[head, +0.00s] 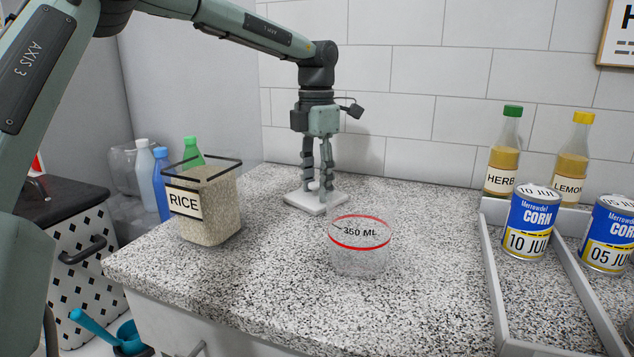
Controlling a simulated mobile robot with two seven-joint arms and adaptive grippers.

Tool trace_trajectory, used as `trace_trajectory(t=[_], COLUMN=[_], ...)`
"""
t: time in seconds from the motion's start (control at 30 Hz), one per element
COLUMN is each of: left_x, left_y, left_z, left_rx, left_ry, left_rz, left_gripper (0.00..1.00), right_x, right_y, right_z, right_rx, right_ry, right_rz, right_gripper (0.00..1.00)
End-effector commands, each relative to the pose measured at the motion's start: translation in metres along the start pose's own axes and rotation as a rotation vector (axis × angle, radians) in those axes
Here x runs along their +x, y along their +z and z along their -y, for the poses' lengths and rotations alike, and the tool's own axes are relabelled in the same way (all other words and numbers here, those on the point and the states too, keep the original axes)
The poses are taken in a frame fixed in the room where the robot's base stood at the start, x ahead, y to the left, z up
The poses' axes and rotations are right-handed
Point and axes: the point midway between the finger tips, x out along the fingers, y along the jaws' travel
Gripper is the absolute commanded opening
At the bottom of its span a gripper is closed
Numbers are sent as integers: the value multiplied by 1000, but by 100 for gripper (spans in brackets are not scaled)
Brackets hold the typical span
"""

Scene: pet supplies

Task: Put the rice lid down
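The rice lid (298,201) is a flat white square plate at the back middle of the counter. It lies level, at or very close to the counter top; I cannot tell whether it fully rests there. My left gripper (317,188) points straight down over the lid, its fingers close together around the small handle in the lid's middle. The fingers partly hide the handle. The rice container (208,208), clear and labelled RICE, stands to the left with its top open and grain inside. My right gripper is not in view.
A clear measuring cup (361,250) with a red rim and 350 ML mark stands in front of the lid. Grey divided tray (497,287) with corn cans (531,225) is at right, bottles (503,160) behind. Counter (430,300) between cup and tray is clear.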

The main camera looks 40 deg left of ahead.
Motion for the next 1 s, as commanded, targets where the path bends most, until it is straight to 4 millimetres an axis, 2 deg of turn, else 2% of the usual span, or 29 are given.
trace_trajectory(t=[0.13, 0.27, 0.57, 0.7, 0.83, 1.0], left_x=[-1, -11, -74, -100, -116, -123], left_y=[0, 1, 1, 1, 1, 0], left_z=[0, 0, 0, 0, 0, 0], left_rx=[0, 0, 0, 0, 0, 0], left_ry=[0, 1, 1, 0, 0, 0], left_rz=[0, 3, 4, 3, 1, 0], left_gripper=[44, 44, 44, 44, 44, 44], right_x=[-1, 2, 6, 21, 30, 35], right_y=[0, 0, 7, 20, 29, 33], right_z=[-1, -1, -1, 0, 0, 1], right_rx=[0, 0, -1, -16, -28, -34], right_ry=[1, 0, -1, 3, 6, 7], right_rz=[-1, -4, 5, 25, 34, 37], right_gripper=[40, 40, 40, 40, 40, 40])
